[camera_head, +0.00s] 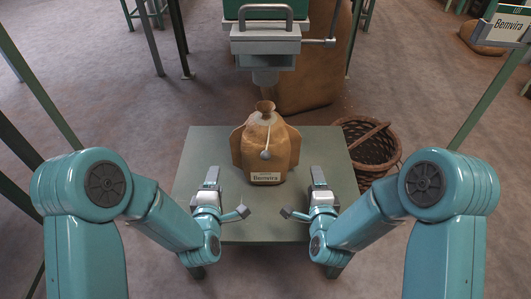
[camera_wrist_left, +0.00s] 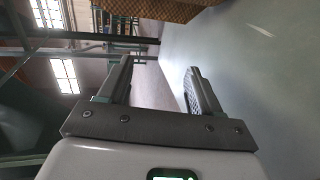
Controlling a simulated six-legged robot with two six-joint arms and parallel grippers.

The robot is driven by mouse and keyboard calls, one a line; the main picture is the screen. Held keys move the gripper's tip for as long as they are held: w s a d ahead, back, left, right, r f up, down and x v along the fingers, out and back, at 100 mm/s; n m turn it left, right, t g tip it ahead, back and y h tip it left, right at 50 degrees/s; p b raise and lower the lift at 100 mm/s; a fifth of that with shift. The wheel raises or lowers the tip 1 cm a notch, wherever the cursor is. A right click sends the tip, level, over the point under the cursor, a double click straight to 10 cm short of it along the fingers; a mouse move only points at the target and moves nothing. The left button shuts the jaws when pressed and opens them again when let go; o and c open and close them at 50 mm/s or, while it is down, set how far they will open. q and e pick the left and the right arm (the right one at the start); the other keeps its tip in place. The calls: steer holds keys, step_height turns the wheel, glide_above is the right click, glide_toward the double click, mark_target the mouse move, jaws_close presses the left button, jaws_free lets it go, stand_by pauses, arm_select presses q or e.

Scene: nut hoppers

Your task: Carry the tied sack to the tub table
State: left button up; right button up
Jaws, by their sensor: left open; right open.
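A brown tied sack (camera_head: 265,151) with a label reading "Bemvira" stands upright on a small grey-green table (camera_head: 215,145), under a hopper spout. Its neck is gathered at the top and a pale round tag or seal hangs on its front. My left gripper (camera_head: 227,196) is open and empty, in front of the sack to its left. My right gripper (camera_head: 302,198) is open and empty, in front of the sack to its right. Neither touches the sack. In the left wrist view, my left gripper's fingers (camera_wrist_left: 155,85) are apart with nothing between them.
The hopper (camera_head: 265,45) with its spout and side handle hangs just above the sack. A wicker basket (camera_head: 370,150) stands on the floor right of the table. A large brown sack (camera_head: 318,75) stands behind. Green posts flank both sides. A "Bemvira" sign (camera_head: 505,28) is at top right.

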arm_select(q)
steer(key=x, duration=1.2)
steer(key=shift+w+f, duration=0.15)
steer(key=shift+w, duration=0.15)
arm_select(e)
steer(key=x, duration=1.2)
steer(key=shift+w+d+f, duration=0.1)
steer(key=shift+w+f, duration=0.05)
steer(key=shift+w, duration=0.15)
arm_select(q)
steer(key=shift+w+d+f, duration=0.1)
steer(key=shift+w+d, duration=0.15)
steer(key=shift+d, duration=0.05)
arm_select(e)
steer(key=shift+w+a+f, duration=0.1)
steer(key=shift+w+a, duration=0.15)
arm_select(q)
steer(key=shift+d, duration=0.45)
arm_select(e)
steer(key=shift+a, duration=0.45)
arm_select(q)
steer(key=shift+d, duration=0.1)
arm_select(e)
steer(key=shift+a, duration=0.1)
